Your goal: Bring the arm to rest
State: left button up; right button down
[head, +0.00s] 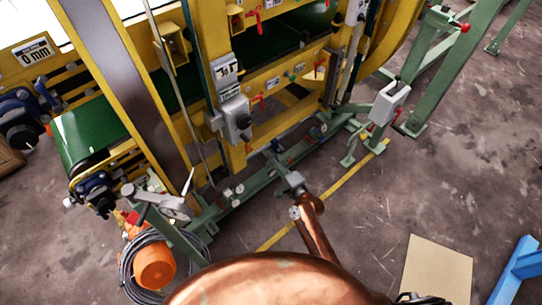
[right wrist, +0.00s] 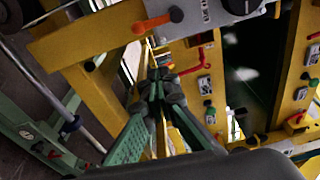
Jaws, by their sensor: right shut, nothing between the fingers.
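My right arm, copper coloured, reaches up from the bottom middle of the head view. Its right gripper (head: 272,156) is small there, in front of the machine's green lower frame. In the right wrist view the dark fingers (right wrist: 157,88) come together and are shut on nothing. The yellow ring inverter machine (head: 88,50) fills the upper part of the head view. In the wrist view, its yellow frame (right wrist: 85,45), an orange lever (right wrist: 152,23) and red handles lie beyond the gripper. The left gripper is not in view.
A grey control box (head: 236,120) is on the machine. Another grey box (head: 388,102) stands to the right. An orange object (head: 155,263) and coiled cable are at lower left. A tan sheet (head: 437,268) and blue frame (head: 518,268) lie lower right. Concrete floor (head: 450,170) is open.

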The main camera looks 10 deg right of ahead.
dwell(0.3)
jog(key=s+d+f+n+g+h, duration=0.1)
jog(key=s+d+f, duration=0.1)
jog(key=f, duration=0.5)
jog(key=s+d+f+n+g+h, duration=0.1)
jog(key=s+d+f, duration=0.2)
jog(key=f, duration=0.4)
jog(key=s+d+f+n+g+h, duration=0.1)
jog(key=s+d+f+g, duration=0.1)
jog(key=f, duration=0.6)
jog(key=s+d+f+n+g+h, duration=0.15)
jog(key=s+d+f, duration=0.25)
jog(key=s+f, duration=0.4)
jog(key=s+d+f+n+g+h, duration=0.15)
jog(key=s+d+f, duration=0.25)
jog(key=s+f, duration=0.4)
jog(key=s+d+f+n+g, duration=0.2)
jog(key=s+f, duration=0.4)
jog(key=s, duration=0.8)
jog(key=s+d+f+n+g+h, duration=0.1)
jog(key=s+d+f+n+g, duration=0.2)
jog(key=s, duration=1.1)
jog(key=s+d+f+n+g+h, duration=0.1)
jog(key=s+d+f+n+g, duration=0.2)
jog(key=s+d+f, duration=0.4)
jog(key=s+f, duration=0.2)
jog(key=s, duration=0.4)
jog(key=shift+s+n, duration=0.4)
